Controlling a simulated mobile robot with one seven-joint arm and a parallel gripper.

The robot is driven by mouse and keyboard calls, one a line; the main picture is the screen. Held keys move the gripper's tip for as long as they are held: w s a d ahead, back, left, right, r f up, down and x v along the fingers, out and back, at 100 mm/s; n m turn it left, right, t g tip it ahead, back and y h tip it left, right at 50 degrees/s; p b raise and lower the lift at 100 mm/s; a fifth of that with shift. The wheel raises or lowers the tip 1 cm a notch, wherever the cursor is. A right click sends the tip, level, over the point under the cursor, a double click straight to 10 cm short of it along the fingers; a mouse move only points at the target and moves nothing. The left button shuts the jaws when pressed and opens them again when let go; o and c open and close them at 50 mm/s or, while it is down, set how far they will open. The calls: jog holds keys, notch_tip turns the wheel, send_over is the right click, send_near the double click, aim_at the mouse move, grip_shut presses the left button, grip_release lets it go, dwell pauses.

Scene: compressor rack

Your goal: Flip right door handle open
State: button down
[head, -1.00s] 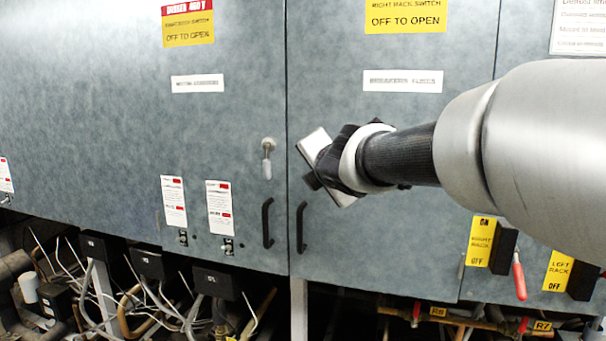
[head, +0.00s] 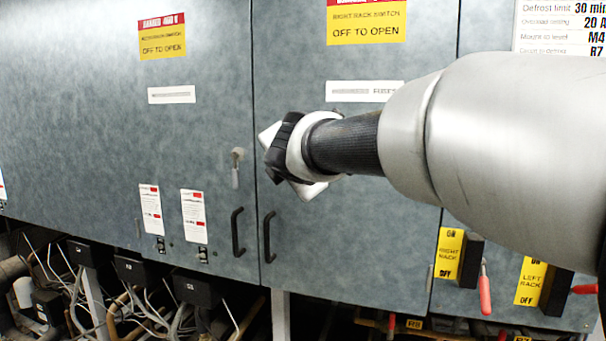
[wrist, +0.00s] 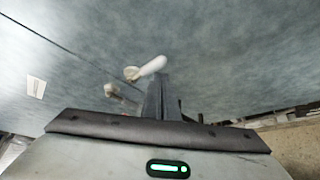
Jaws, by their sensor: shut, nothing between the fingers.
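The right door (head: 350,240) is a grey-blue cabinet panel right of a vertical seam. Its white lever handle (wrist: 150,68) shows in the wrist view, just beyond the fingertips; in the head view my gripper (head: 284,152) hides it. The lever is tilted relative to the left door's lever (wrist: 122,95), which hangs down in the head view (head: 237,168). My gripper is shut and empty. Its fingers (wrist: 156,95) in the wrist view overlap the lower edge of the right lever; I cannot tell whether they touch it.
Black pull handles flank the seam, one on the left door (head: 237,232) and one on the right (head: 269,237). Black switches with yellow labels (head: 450,254) and red levers (head: 485,290) are at lower right. Cables and pipes (head: 130,300) lie below the left door.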

jog(key=shift+r, duration=0.45)
jog(key=shift+r+p, duration=0.35)
jog(key=shift+r, duration=0.1)
jog(key=shift+f, duration=0.1)
jog(key=b, duration=0.5)
send_near(288, 190)
jog(key=x, duration=0.4)
jog(key=s+a+r+p, duration=0.1)
jog(key=s+a+r, duration=0.2)
jog(key=s+r, duration=0.2)
jog(key=v, duration=0.3)
jog(key=shift+s+a+f+p, duration=0.15)
jog(key=shift+s+a+p, duration=0.15)
jog(key=shift+s+p, duration=0.1)
